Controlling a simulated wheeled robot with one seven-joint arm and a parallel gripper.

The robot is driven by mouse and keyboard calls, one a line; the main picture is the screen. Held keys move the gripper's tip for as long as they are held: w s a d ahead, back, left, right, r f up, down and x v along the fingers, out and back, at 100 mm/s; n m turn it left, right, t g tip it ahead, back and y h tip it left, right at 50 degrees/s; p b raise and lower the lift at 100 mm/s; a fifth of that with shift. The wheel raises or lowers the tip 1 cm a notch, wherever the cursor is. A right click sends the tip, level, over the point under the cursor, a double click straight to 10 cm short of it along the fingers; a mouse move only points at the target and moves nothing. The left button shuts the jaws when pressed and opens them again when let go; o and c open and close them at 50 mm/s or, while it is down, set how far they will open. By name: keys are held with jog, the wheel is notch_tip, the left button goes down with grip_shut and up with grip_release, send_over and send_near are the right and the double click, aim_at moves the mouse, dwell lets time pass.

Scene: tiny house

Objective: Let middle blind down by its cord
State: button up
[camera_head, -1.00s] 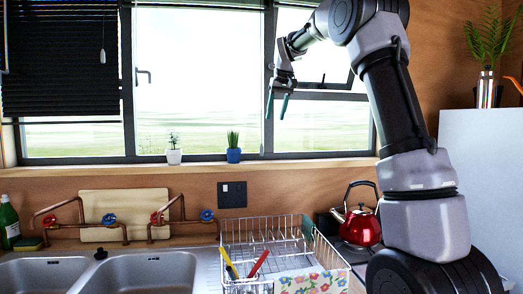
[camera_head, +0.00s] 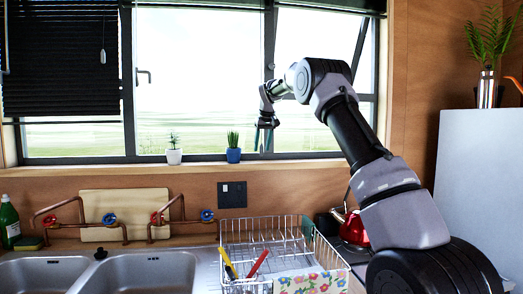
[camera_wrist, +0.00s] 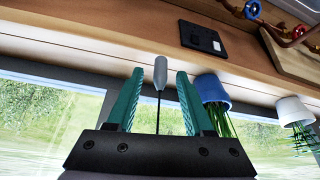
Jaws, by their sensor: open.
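The middle blind (camera_head: 200,3) is gathered up at the top of the middle window. A grey cord tassel (camera_wrist: 160,72) on a thin dark cord (camera_wrist: 158,115) shows in the wrist view, between the two teal fingers or just beyond them; I cannot tell its exact depth. My gripper (camera_head: 263,148) is open, with its fingers pointing down in front of the window post. It also shows in the wrist view (camera_wrist: 160,78), with clear gaps on both sides of the tassel. The cord and tassel cannot be made out in the head view.
A blue plant pot (camera_head: 233,155) stands on the sill close left of my gripper, and a white pot (camera_head: 174,157) farther left. The left blind (camera_head: 60,60) hangs lowered, with its own tassel (camera_head: 102,56). A dish rack (camera_head: 303,235) and red kettle (camera_head: 352,228) stand below.

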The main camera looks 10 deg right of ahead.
jog(key=shift+x, duration=0.9)
grip_shut()
dwell(0.9)
